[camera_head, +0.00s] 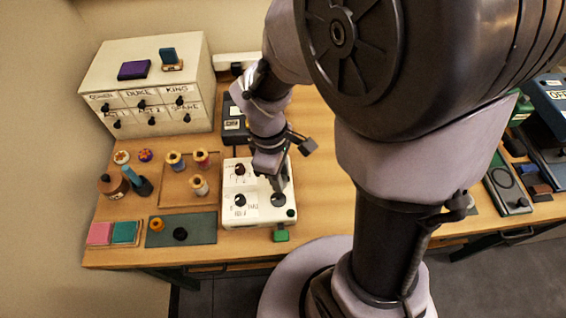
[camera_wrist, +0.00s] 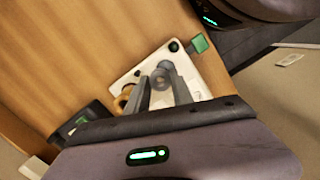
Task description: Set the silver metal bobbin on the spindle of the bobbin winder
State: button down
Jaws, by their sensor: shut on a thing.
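My gripper (camera_head: 277,187) points down over the near right part of a white box with dark round fittings and labels (camera_head: 262,213), which looks like the bobbin winder. In the wrist view its two grey fingers (camera_wrist: 163,80) close around a small grey round thing (camera_wrist: 165,68), apparently the silver metal bobbin. The white box (camera_wrist: 205,77) lies just beneath it. The fingers hide most of the bobbin and the spindle, so I cannot tell whether the bobbin touches the spindle.
Left of the box are a tray with several thread spools (camera_head: 174,161) and a dark green mat (camera_head: 199,232). A white drawer cabinet (camera_head: 150,85) stands behind. A black device (camera_head: 235,122) sits behind the box. My arm hides much of the table's middle.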

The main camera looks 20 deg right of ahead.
aim_at(279, 198)
jog(key=shift+a+f, duration=0.2)
jog(key=shift+f, duration=0.1)
jog(key=f+b, duration=0.4)
jog(key=shift+s+a+f+b, duration=0.2)
jog(key=shift+a+f+b, duration=0.05)
jog(key=shift+a+b, duration=0.15)
jog(key=shift+f+b, duration=0.35)
jog(key=shift+d+f, duration=0.1)
jog(key=shift+f, duration=0.45)
dwell(0.7)
jog(key=c, duration=1.4)
grip_release()
jog(key=shift+r, duration=0.1)
jog(key=r+p, duration=0.6)
jog(key=r, duration=0.1)
jog(key=a+r+p, duration=0.1)
jog(key=r+p, duration=0.2)
jog(key=p, duration=0.1)
jog(key=shift+w+r, duration=0.35)
jog(key=shift+w, duration=0.05)
